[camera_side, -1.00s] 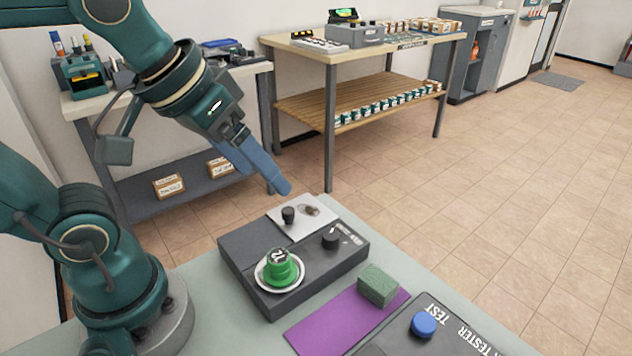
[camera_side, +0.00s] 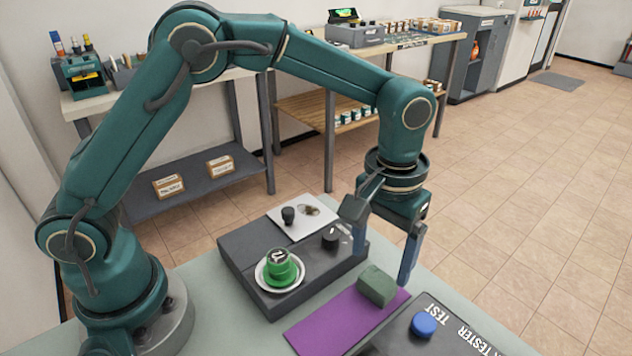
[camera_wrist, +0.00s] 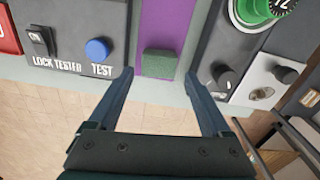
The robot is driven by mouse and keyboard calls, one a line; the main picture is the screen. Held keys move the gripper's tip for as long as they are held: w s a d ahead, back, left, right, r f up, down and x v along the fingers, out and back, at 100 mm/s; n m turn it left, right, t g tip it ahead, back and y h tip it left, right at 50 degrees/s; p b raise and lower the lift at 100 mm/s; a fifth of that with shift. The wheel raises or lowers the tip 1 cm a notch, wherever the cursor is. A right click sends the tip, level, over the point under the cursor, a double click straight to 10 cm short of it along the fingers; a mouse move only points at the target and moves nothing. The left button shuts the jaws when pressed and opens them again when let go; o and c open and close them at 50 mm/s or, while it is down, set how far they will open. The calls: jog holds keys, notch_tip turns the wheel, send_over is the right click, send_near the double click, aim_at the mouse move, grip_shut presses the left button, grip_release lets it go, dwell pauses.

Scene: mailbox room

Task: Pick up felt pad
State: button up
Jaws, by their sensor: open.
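The felt pad, a dark green block (camera_side: 377,286), sits on the far end of a purple mat (camera_side: 330,322) in the side view. In the wrist view the green pad (camera_wrist: 160,64) lies beyond the fingertips, roughly centred between them. My gripper (camera_side: 383,257) points down above the pad, its fingers spread wide. The wrist view shows both blue fingers (camera_wrist: 158,76) apart with nothing between them but the view of the pad and bench edge. The gripper does not appear to touch the pad.
A dark box with a green numbered knob (camera_side: 280,266) and a black knob (camera_side: 330,238) stands left of the mat. A lock tester with a blue button (camera_side: 424,324) lies right of it. Tiled floor shows past the bench edge (camera_wrist: 150,82).

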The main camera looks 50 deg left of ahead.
aim_at(375, 282)
jog(key=shift+s+d+f, duration=0.1)
jog(key=shift+s+f, duration=0.1)
jog(key=shift+f, duration=2.6)
jog(key=c, duration=1.1)
jog(key=shift+r, duration=0.1)
jog(key=shift+r, duration=0.5)
jog(key=r, duration=0.2)
jog(key=a+r, duration=0.1)
jog(key=r, duration=0.1)
jog(key=shift+w+a, duration=0.1)
jog(key=shift+a, duration=0.05)
jog(key=a+r, duration=0.2)
jog(key=a, duration=0.1)
jog(key=a+r, duration=0.2)
jog(key=a, duration=0.2)
jog(key=a+r, duration=0.2)
jog(key=a, duration=0.1)
jog(key=shift+s+a, duration=0.2)
jog(key=shift+s, duration=0.05)
